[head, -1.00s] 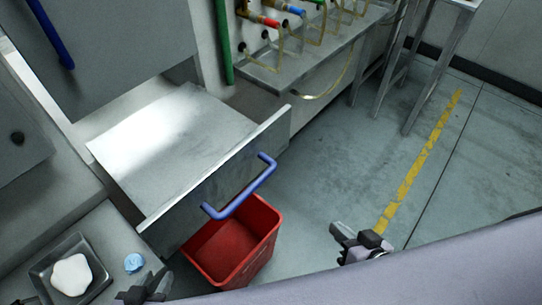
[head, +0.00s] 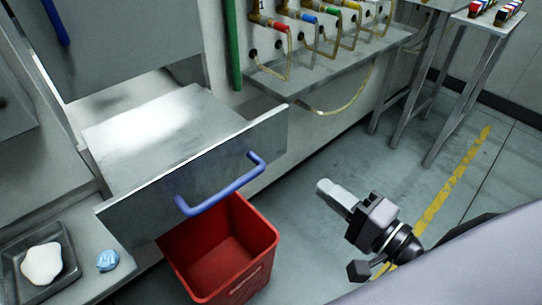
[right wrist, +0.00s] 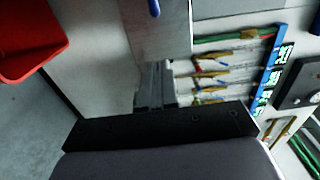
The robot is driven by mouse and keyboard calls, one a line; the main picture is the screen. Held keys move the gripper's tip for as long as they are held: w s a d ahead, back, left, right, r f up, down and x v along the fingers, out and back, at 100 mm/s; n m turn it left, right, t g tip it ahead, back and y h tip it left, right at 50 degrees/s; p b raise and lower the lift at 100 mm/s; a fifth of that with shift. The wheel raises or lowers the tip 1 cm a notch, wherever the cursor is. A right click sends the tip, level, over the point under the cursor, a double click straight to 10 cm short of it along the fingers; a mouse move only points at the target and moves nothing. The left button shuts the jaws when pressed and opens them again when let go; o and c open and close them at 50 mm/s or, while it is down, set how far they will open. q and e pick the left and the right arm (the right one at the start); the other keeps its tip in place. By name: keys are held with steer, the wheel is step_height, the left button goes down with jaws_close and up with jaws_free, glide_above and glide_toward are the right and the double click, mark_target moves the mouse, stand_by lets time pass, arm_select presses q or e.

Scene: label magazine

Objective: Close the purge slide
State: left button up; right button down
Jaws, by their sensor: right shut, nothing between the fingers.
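The purge slide (head: 120,215) is a grey metal drawer pulled out of the machine, with a blue bar handle (head: 222,190) on its front panel. In the right wrist view a bit of the blue handle (right wrist: 154,8) shows at the top edge. My right gripper (head: 326,187) is shut and empty, to the right of the handle and apart from it, above the floor. Its fingers (right wrist: 153,85) also show in the right wrist view. My left gripper is not in the head view now.
A red bin (head: 225,255) stands under the slide's front. A dark tray (head: 65,262) with a white lump (head: 42,264) and a crumpled blue piece (head: 107,260) sit at lower left. Coloured valves with hoses line a metal ledge (head: 268,84) behind.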

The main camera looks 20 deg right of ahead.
steer(key=w, duration=0.1)
steer(key=p, duration=0.5)
glide_toward(266, 144)
steer(key=x, duration=0.5)
steer(key=shift+w+r, duration=0.15)
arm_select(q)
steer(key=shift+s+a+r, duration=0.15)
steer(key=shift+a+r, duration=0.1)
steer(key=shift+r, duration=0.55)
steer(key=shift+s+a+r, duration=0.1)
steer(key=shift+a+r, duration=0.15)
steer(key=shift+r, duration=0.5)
arm_select(e)
steer(key=shift+x, duration=0.8)
